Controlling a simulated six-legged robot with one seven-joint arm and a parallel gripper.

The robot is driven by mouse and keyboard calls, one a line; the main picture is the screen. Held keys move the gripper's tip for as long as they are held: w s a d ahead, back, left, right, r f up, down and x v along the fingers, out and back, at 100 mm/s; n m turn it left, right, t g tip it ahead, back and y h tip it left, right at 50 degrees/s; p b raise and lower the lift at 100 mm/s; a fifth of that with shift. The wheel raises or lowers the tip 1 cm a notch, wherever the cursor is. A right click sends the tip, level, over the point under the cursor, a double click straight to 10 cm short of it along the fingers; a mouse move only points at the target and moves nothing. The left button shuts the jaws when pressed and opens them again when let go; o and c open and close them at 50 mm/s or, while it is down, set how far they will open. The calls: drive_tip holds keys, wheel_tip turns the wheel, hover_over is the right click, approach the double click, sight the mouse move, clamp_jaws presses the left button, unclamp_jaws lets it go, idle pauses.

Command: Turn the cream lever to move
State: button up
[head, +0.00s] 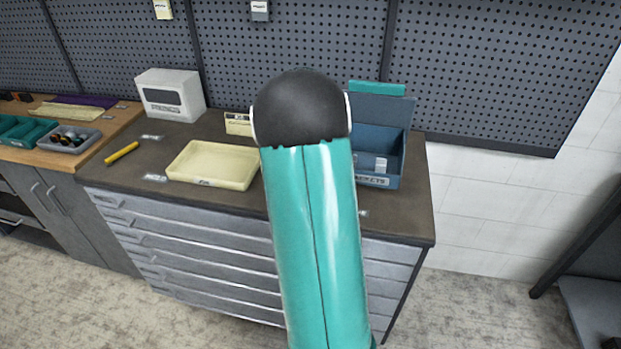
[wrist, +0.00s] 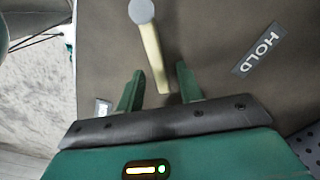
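The cream lever (wrist: 150,52) shows in the wrist view as a slim bar with a round grey end (wrist: 141,11) at the top. Its lower end reaches down between the two green fingers of my gripper (wrist: 159,68). The fingers are apart, with a visible gap on each side of the lever, so my gripper is open. Whether the lever lies at finger depth is hard to tell. In the head view my teal arm hides both the gripper and the lever.
A "HOLD" label (wrist: 258,50) lies on the brown top right of the lever. In the head view, the bench holds a cream tray (head: 213,164), a blue open box (head: 380,150), a white device (head: 171,95) and a yellow marker (head: 121,153). A pegboard (head: 480,70) stands behind.

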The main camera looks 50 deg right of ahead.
drive_tip(key=shift+r, duration=0.15)
wheel_tip(320, 180, up, 14)
drive_tip(key=shift+f, duration=0.2)
